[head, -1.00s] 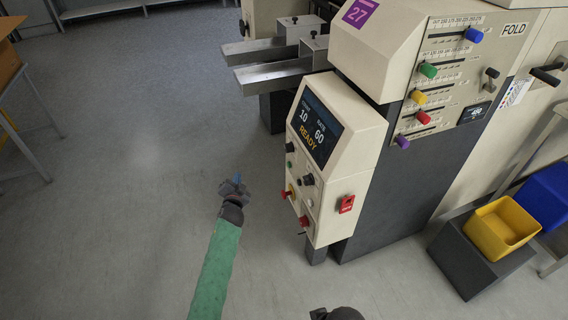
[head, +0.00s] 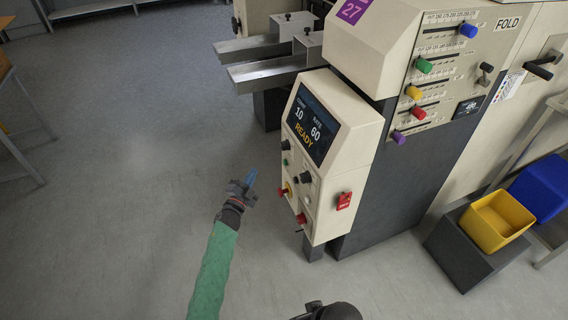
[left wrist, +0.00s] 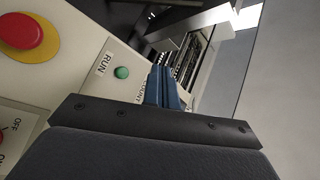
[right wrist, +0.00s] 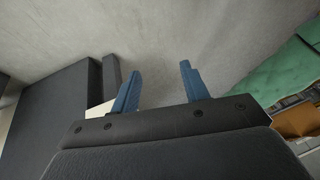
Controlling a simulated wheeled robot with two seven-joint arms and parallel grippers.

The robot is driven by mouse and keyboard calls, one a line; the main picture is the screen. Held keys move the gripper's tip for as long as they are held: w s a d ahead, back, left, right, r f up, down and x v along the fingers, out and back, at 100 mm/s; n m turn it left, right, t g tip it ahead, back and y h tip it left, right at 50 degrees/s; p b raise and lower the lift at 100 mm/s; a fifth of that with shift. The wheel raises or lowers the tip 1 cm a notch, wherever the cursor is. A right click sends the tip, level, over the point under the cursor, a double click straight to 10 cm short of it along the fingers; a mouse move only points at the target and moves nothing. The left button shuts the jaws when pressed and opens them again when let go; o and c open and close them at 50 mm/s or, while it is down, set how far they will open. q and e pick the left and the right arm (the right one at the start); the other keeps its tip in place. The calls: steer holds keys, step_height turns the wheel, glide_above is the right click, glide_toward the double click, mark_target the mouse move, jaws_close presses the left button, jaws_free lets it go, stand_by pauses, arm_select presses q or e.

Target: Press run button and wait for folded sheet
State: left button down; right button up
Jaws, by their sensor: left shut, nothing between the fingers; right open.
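A red stop knob on yellow (left wrist: 22,36) sits close to the run button. Metal rails (head: 265,60) jut out above the box. A yellow bin (head: 496,222) and a blue bin (head: 543,190) stand at the right. The floor at left is clear.

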mark_target(285, 162)
arm_select(q)
steer(key=shift+d, duration=0.1)
steer(key=w+d+b, duration=0.2)
steer(key=d, duration=0.6)
steer(key=shift+w, duration=0.35)
arm_select(e)
step_height(285, 162, down, 9)
steer(key=w+a+t, duration=0.1)
steer(key=a, duration=0.1)
steer(key=shift+w, duration=0.2)
arm_select(q)
steer(key=shift+d, duration=0.1)
arm_select(e)
steer(key=shift+r, duration=0.1)
steer(key=shift+w+d+r, duration=0.1)
steer(key=shift+r, duration=0.05)
steer(key=shift+s, duration=0.2)
arm_select(q)
steer(key=shift+d+b, duration=0.15)
steer(key=shift+b, duration=0.15)
arm_select(e)
steer(key=shift+w, duration=0.15)
arm_select(q)
steer(key=shift+w+d, duration=0.1)
steer(key=shift+d, duration=0.15)
arm_select(e)
steer(key=shift+w, duration=0.1)
